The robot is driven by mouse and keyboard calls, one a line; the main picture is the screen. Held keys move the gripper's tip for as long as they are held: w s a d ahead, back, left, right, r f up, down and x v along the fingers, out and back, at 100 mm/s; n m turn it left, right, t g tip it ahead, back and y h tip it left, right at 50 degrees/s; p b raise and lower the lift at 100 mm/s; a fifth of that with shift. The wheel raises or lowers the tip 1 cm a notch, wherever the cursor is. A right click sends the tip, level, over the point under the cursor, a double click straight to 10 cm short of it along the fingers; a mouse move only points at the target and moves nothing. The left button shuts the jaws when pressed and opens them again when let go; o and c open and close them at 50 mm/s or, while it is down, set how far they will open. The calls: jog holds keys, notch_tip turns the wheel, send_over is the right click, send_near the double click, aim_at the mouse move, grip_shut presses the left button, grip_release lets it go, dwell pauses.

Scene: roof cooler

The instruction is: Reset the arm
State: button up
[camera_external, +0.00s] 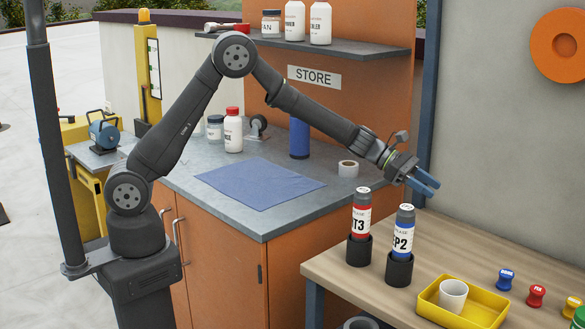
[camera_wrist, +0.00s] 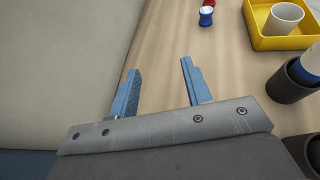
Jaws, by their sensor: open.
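My gripper (camera_external: 424,183) is open and empty, with blue fingers. In the external view it is raised above the wooden bench, just above and behind the two labelled cylinders. My arm reaches out to the right over the grey counter, bent at the elbow.
A red cylinder (camera_external: 361,215) and a blue cylinder (camera_external: 403,232) stand upright in dark holders close below my gripper. A yellow tray (camera_external: 478,319) holds a white cup (camera_external: 453,295). Small stamps (camera_external: 505,279) stand to the right. A shelf (camera_external: 340,49) with bottles is behind.

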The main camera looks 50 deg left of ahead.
jog(key=d+n+t+y, duration=0.1)
jog(key=d+n+t, duration=0.1)
jog(key=d, duration=1)
jog(key=f, duration=0.7)
jog(key=w+f, duration=0.1)
jog(key=f, duration=0.2)
jog(key=shift+f, duration=0.35)
jog(key=shift+s+a+r+t, duration=0.15)
jog(key=shift+s+a+r, duration=0.15)
jog(key=shift+a+r, duration=0.25)
jog(key=shift+s+a+r+t, duration=0.15)
jog(key=shift+s+a+r, duration=0.2)
jog(key=shift+a, duration=0.2)
jog(key=shift+v, duration=0.95)
jog(key=shift+d, duration=0.1)
